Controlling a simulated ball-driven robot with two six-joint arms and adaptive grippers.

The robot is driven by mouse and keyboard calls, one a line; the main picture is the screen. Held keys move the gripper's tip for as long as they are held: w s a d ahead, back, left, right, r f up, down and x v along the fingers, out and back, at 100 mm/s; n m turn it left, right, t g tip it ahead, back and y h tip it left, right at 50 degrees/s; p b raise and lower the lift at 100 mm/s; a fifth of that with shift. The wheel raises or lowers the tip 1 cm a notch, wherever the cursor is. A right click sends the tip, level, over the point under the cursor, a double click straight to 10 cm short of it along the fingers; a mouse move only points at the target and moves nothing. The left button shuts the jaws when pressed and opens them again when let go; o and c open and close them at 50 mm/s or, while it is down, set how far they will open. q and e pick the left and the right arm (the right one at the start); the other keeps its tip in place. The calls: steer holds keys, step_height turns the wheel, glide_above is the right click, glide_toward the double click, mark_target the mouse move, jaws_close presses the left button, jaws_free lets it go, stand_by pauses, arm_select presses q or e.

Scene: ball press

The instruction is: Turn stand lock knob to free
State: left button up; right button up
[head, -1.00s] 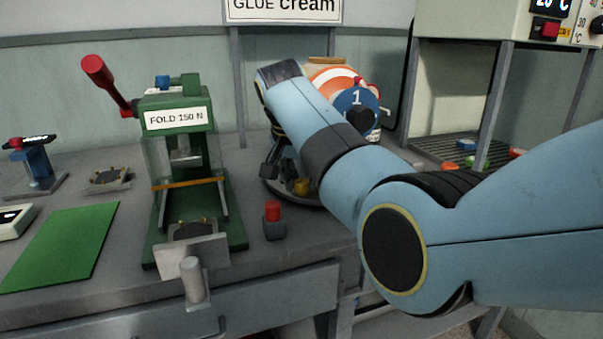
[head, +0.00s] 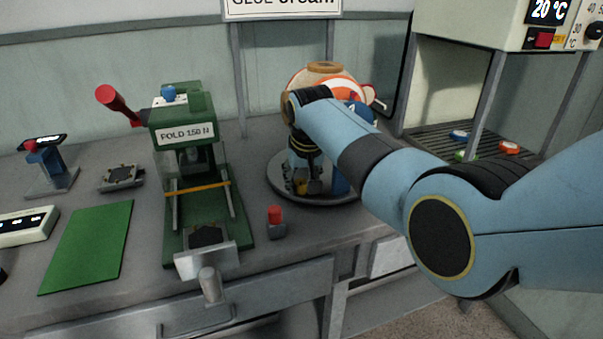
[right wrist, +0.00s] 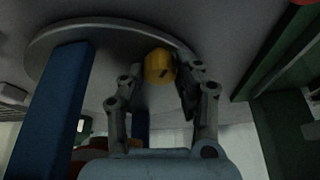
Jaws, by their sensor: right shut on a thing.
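The yellow lock knob (head: 302,187) sits low on the stand, over its round grey base plate (head: 277,184). In the right wrist view the knob (right wrist: 158,66) lies between the fingertips of my right gripper (right wrist: 163,72). The gripper is shut on it. In the head view my right gripper (head: 308,181) points down at the knob, and its dark fingers partly cover it. The knob's marking is too small to read. A striped orange and white ball (head: 345,82) sits on the stand, partly behind my right arm. My left gripper is out of view.
A green press (head: 186,135) with a red lever stands left of the stand. A small red-topped block (head: 275,222) is close to the base plate. A shelf rack (head: 470,135) with coloured discs is at the right. A green mat (head: 88,245) lies at the left.

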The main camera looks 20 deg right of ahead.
stand_by(0.4)
steer(key=o, duration=1.1)
steer(key=shift+v, duration=5.95)
